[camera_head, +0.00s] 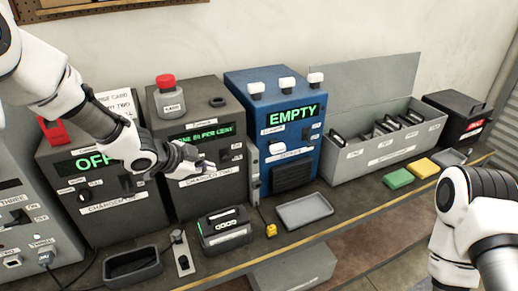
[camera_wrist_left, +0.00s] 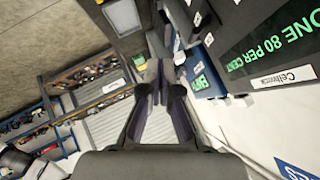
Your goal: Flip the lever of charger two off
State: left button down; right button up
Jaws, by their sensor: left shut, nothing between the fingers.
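Charger two (camera_head: 163,107) is the dark grey box left of the blue machine, with a green display whose wrist-view text reads "ONE 80 PER CENT". Its front also shows in the left wrist view (camera_wrist_left: 240,32) at the upper right. A small dark lever (camera_head: 226,156) is on the right of its front, beside small white labels; its position is too small to tell. My left gripper (camera_head: 203,163) is shut and empty in front of charger two, left of the lever, partly covering its front. Contact cannot be told. It also shows in the left wrist view (camera_wrist_left: 161,75). My right gripper is out of view.
Another charger (camera_head: 60,160) reading "OFF" stands to the left. The blue machine (camera_head: 243,85) reading "EMPTY" stands close on the right. A battery-like block (camera_head: 226,230), a black tray (camera_head: 133,264) and a grey tray (camera_head: 304,210) lie on the bench in front.

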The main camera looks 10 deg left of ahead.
pick_arm(q)
notch_tip(320, 180, up, 6)
jog(key=t, duration=0.1)
jog(key=p, duration=0.3)
send_near(233, 157)
jog(key=w+d, duration=0.3)
jog(key=f, duration=0.1)
jog(key=a+f, duration=0.1)
jog(key=w+f+p, duration=0.1)
jog(key=f, duration=0.1)
jog(key=shift+w+a, duration=0.15)
